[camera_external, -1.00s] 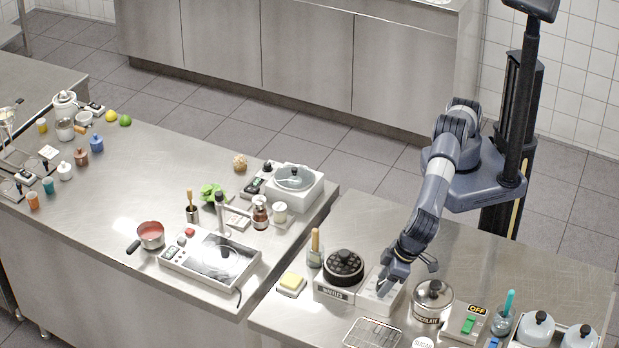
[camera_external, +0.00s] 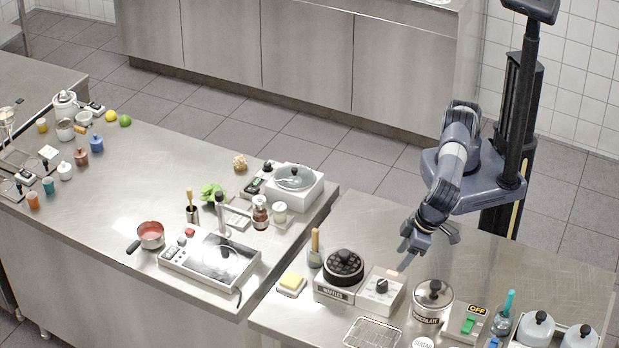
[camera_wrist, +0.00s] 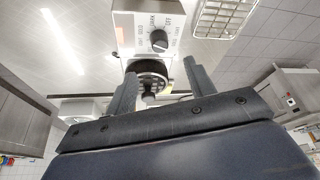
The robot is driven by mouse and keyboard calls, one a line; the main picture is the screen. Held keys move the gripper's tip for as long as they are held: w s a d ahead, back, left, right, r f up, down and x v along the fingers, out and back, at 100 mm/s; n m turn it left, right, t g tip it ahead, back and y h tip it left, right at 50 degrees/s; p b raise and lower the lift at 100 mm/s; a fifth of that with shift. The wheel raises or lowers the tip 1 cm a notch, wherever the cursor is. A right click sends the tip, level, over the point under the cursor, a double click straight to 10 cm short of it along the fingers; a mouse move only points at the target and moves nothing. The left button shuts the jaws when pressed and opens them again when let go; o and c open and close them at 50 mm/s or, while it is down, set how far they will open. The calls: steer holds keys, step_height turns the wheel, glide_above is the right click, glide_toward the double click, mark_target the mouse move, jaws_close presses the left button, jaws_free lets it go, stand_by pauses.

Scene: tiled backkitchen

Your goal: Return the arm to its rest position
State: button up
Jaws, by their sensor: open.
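My arm reaches from its base behind the right-hand counter, and my gripper (camera_external: 422,258) hangs above that counter. It is open and empty, behind and to the right of the waffle maker's white control box (camera_external: 381,291) with its black dial. In the wrist view my gripper's two fingers (camera_wrist: 155,84) stand apart. Beyond them show the control box with its dial (camera_wrist: 158,40) and the round black waffle maker (camera_wrist: 150,72). The waffle maker (camera_external: 343,267) also shows in the outside view, left of the control box. The gripper is apart from both.
A chocolate pot (camera_external: 433,297) stands just in front of my gripper. The back of this counter, near my base, is bare.

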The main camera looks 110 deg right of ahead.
mark_target(384, 282)
steer(key=shift+f, duration=0.1)
steer(key=p+x, duration=0.1)
steer(key=x, duration=0.9)
steer(key=shift+w+d+f, duration=0.15)
steer(key=shift+w+f, duration=0.1)
steer(key=shift+f, duration=0.05)
steer(key=shift+r, duration=0.1)
